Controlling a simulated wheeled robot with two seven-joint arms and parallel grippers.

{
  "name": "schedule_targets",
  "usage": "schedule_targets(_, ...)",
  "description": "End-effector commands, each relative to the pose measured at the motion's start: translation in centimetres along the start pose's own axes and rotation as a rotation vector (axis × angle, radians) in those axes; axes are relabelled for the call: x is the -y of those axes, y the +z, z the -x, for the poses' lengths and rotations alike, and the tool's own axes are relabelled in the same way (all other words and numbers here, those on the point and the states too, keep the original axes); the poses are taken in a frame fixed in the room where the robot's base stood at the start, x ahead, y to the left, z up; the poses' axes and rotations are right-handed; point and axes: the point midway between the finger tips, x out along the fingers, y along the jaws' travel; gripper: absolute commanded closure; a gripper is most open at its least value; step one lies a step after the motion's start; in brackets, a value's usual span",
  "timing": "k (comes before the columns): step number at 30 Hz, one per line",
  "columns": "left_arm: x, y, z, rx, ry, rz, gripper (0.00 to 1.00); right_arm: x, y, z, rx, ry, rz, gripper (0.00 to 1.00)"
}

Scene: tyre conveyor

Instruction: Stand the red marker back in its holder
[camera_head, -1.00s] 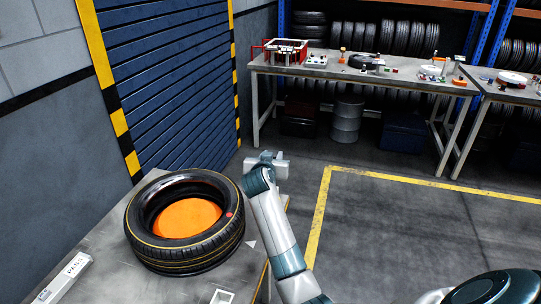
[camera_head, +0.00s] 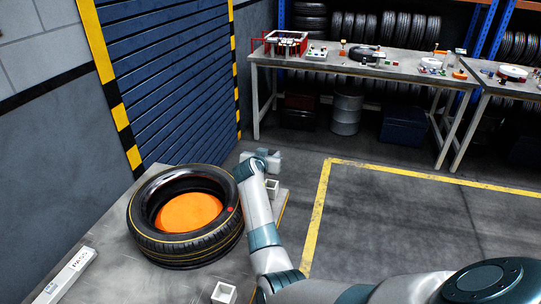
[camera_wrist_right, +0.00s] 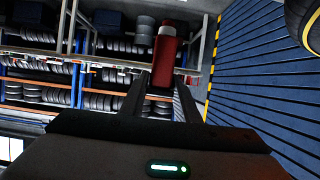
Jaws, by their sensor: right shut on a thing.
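My right gripper (camera_head: 262,158) is beyond the tyre's right side, near the table's far right corner. In the right wrist view the red marker (camera_wrist_right: 165,58), with a pale end, stands out between the two fingers, which are shut on it. The marker cannot be made out in the head view. A small white square open-topped holder (camera_head: 272,188) stands just below the gripper, partly beside my forearm. A second white square holder (camera_head: 224,293) stands at the near edge of the picture. I cannot tell which belongs to the red marker. My left gripper is not in view.
A tyre (camera_head: 150,241) with an orange centre (camera_head: 188,213) and a red dot (camera_head: 230,209) lies on the grey table (camera_head: 125,278). A white PASS bar (camera_head: 70,272) lies at left. A cluttered workbench (camera_head: 405,70) stands behind. The floor at right is clear.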

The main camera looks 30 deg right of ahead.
Motion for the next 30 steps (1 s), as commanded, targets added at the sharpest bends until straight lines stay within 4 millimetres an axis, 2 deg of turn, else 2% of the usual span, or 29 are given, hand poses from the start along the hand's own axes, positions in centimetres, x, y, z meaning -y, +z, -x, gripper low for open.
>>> schedule_targets(8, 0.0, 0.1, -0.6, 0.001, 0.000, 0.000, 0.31, 0.0, 0.9, -0.4, -0.001, 0.000, 0.002, 0.98)
schedule_targets(20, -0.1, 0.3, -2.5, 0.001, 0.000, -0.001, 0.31, 0.0, 3.8, -1.6, 0.000, 0.000, 0.002, 0.98)
schedule_targets(30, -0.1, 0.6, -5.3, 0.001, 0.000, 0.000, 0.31, 0.0, 6.5, -2.7, -0.001, -0.001, 0.000, 0.98)
